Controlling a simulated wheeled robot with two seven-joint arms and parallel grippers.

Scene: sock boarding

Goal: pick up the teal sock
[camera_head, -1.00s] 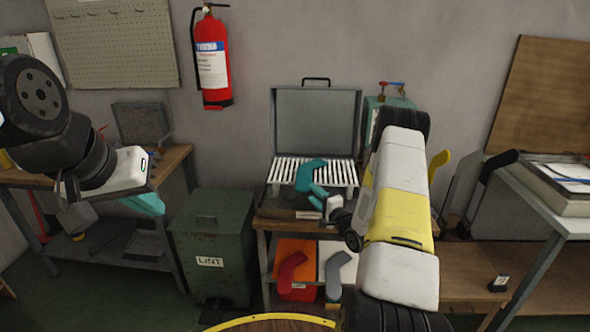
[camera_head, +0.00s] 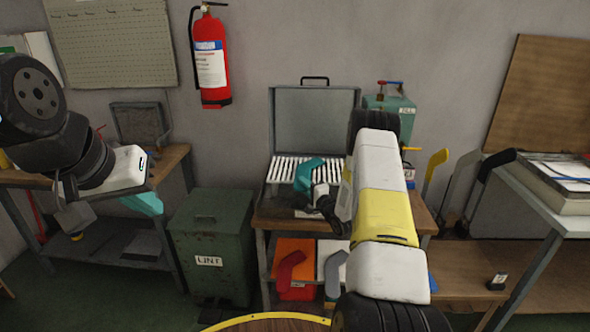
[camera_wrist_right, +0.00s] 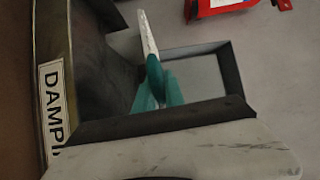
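The teal sock (camera_head: 308,172) lies bent across the white slats of the rack (camera_head: 280,170) in the open grey case in the head view. My right gripper (camera_head: 322,192) is just in front of and below the sock; my arm hides part of this area, and contact cannot be told. In the right wrist view, teal parts (camera_wrist_right: 165,88) close together appear to be its fingers, with a pale strip beside them; whether they are open is unclear. My left gripper (camera_head: 142,203) is far left by the left table, its teal fingers seen side-on, with no sock seen in it.
A green lint bin (camera_head: 212,240) stands left of the rack's table. A red sock (camera_head: 290,268) and a grey sock (camera_head: 335,272) are on the shelf below. A DAMP label (camera_wrist_right: 52,105) shows in the right wrist view. A round table edge (camera_head: 270,318) is in front.

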